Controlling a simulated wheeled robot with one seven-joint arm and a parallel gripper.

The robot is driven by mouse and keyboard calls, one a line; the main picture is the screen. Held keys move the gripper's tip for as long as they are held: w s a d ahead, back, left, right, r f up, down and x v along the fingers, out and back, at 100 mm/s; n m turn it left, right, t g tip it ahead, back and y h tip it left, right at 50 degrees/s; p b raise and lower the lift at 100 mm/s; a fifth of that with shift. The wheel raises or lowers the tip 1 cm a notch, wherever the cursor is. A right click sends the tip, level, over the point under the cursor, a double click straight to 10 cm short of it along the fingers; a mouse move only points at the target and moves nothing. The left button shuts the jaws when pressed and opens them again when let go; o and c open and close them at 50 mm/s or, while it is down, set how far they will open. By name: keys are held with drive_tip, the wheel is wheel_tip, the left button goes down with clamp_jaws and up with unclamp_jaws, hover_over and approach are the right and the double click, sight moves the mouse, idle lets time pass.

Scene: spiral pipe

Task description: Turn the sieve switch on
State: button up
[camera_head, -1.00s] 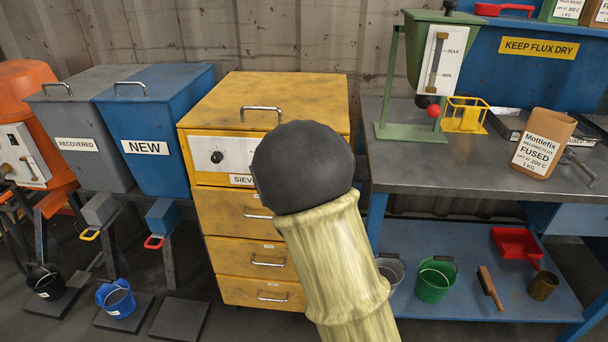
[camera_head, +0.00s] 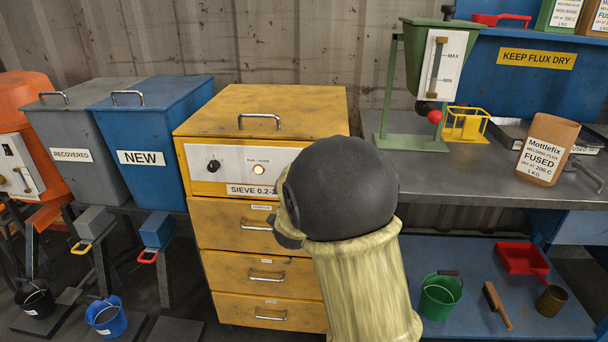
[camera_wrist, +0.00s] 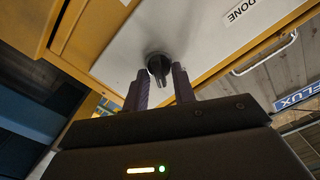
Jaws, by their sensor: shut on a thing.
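The yellow sieve cabinet (camera_head: 262,112) has a white front panel (camera_head: 236,160) with a black dial knob (camera_head: 213,165) at left and a glowing lamp (camera_head: 258,170) to its right. The panel's right part is hidden behind my arm in the head view. In the wrist view, my gripper (camera_wrist: 161,76) is at the white panel, its two dark fingers shut on a black switch knob (camera_wrist: 158,62). A label ending in "DONE" shows near it. The knob's exact turn angle is hard to tell.
A blue "NEW" bin (camera_head: 150,125) and a grey "RECOVERED" bin (camera_head: 72,140) stand left of the cabinet. A workbench (camera_head: 470,175) with a green hopper (camera_head: 430,60) is at right. A green bucket (camera_head: 440,295) sits on the lower shelf.

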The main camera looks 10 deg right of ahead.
drive_tip(key=o, duration=0.6)
drive_tip(key=shift+o, duration=0.2)
drive_tip(key=shift+s, duration=0.1)
drive_tip(key=b+v, duration=0.2)
drive_tip(key=v, duration=1.5)
drive_tip(key=shift+s, duration=0.1)
